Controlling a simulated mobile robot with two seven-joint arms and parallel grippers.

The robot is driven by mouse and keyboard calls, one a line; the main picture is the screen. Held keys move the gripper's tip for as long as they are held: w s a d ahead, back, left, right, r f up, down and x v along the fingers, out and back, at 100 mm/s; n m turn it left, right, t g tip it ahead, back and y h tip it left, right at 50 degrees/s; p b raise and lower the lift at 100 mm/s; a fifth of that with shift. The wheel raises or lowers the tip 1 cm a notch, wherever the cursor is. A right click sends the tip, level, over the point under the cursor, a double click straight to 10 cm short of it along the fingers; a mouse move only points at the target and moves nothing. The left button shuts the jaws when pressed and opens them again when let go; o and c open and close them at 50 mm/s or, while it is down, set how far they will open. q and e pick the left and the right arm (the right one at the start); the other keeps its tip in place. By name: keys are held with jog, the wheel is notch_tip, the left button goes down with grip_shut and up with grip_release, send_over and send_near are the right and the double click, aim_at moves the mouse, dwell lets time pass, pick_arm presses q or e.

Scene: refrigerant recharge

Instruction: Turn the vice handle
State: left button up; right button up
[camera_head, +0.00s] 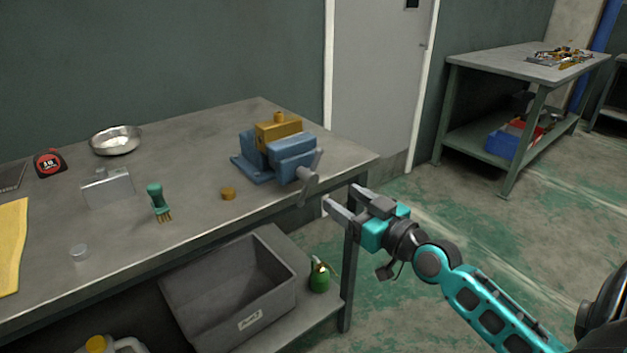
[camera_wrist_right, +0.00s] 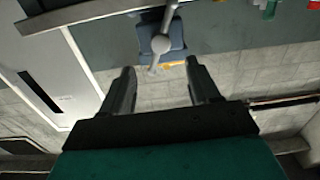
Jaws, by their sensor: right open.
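A blue vice (camera_head: 275,163) stands on the grey workbench near its right end, with a yellow-brown block (camera_head: 278,130) at its jaws. Its grey handle (camera_head: 308,180) sticks out at the vice's front right, tilted. My right gripper (camera_head: 342,203) is open and empty, a little to the right of and below the handle, off the bench's edge. In the right wrist view the vice (camera_wrist_right: 160,35) and its handle (camera_wrist_right: 160,45) show beyond the gap between the open fingers (camera_wrist_right: 160,85), apart from them. My left gripper is not in view.
The workbench (camera_head: 190,215) also holds a brass cap (camera_head: 228,193), a green-handled brush (camera_head: 157,200), a metal bowl (camera_head: 116,139) and a tape measure (camera_head: 49,163). A grey bin (camera_head: 230,285) and green bottle (camera_head: 319,275) sit on the lower shelf.

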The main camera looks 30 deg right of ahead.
aim_at(314, 180)
jog(key=w, duration=0.6)
jog(key=w+a, duration=0.1)
jog(key=w, duration=0.3)
jog(key=shift+w, duration=0.1)
jog(key=c, duration=1)
jog(key=shift+c, duration=0.2)
